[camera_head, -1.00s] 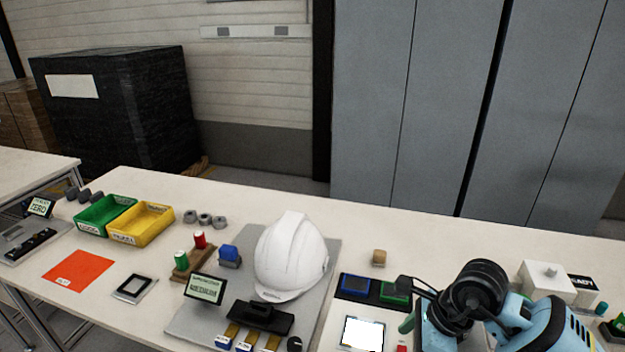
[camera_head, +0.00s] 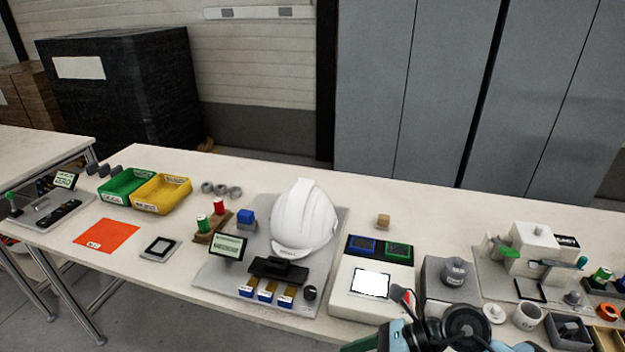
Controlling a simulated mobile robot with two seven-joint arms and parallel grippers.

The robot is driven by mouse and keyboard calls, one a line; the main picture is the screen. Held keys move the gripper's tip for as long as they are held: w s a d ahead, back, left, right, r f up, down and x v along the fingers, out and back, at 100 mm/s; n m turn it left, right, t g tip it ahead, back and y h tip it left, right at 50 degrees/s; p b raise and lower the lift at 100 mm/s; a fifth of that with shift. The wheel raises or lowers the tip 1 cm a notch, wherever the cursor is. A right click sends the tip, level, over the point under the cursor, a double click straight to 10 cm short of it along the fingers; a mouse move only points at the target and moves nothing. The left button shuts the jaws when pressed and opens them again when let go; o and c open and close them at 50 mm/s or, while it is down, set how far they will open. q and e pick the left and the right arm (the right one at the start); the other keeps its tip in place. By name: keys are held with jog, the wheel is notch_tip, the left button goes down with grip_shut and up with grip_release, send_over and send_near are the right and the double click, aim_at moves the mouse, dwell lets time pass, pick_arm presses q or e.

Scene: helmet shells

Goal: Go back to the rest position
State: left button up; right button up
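My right arm (camera_head: 455,325) shows at the bottom edge of the head view, right of centre, with blue and black links. It lies low in front of the white device with a bright screen (camera_head: 371,284). I cannot make out its fingertips, so whether the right gripper is open or shut is hidden. My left arm and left gripper are out of view. A white helmet shell (camera_head: 303,218) sits upright on a grey plate (camera_head: 330,262) at the middle of the table.
Green (camera_head: 117,193) and yellow (camera_head: 165,196) bins stand at the left, near an orange sheet (camera_head: 106,235). A grey block with a round knob (camera_head: 455,272) and a white machine (camera_head: 535,245) stand at the right. The table's back strip is mostly clear.

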jog(key=s+a+r+m+t+y, duration=0.2)
jog(key=s+a+r+m+y, duration=0.1)
jog(key=m+y, duration=0.2)
jog(key=d+f+m+t+h+p, duration=0.1)
jog(key=d+f+m+t+h, duration=0.5)
jog(key=m, duration=0.9)
jog(key=d+f+m+t+h, duration=0.4)
jog(key=m+t, duration=0.5)
jog(key=m, duration=0.5)
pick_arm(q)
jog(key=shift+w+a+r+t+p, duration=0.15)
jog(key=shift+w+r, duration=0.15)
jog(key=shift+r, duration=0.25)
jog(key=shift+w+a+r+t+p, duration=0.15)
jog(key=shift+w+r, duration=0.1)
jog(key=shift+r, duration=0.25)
pick_arm(e)
jog(key=s+d+f+m+g+h, duration=0.2)
jog(key=s+d+f+m+g, duration=0.1)
jog(key=s+f, duration=0.4)
jog(key=s+d+f+m+g+h, duration=0.3)
jog(key=s+f+m, duration=0.4)
jog(key=s, duration=0.3)
jog(key=shift+s+d+m+g, duration=0.3)
jog(key=shift+s+m+g, duration=0.05)
jog(key=shift+m+g, duration=0.5)
